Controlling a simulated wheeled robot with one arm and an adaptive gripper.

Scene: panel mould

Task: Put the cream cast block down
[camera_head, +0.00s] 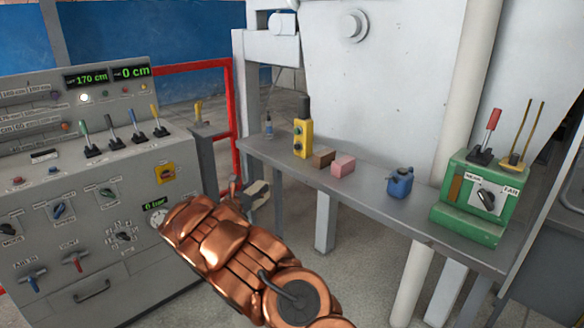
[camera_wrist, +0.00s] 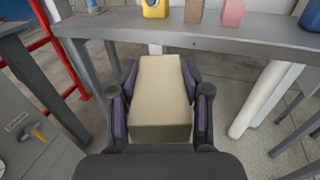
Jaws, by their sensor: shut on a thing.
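The cream cast block (camera_wrist: 162,95) is between the two fingers of my gripper (camera_wrist: 160,110) in the wrist view, and the fingers press on its left and right sides. In the head view, the block (camera_head: 258,193) shows small at the end of my copper-coloured arm, partly hidden by my gripper (camera_head: 246,190). The block is held in the air in front of the grey shelf (camera_head: 364,197). It is apart from the shelf, with floor visible beneath it.
A grey control console (camera_head: 90,215) is at left, with a red frame (camera_head: 233,120) behind.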

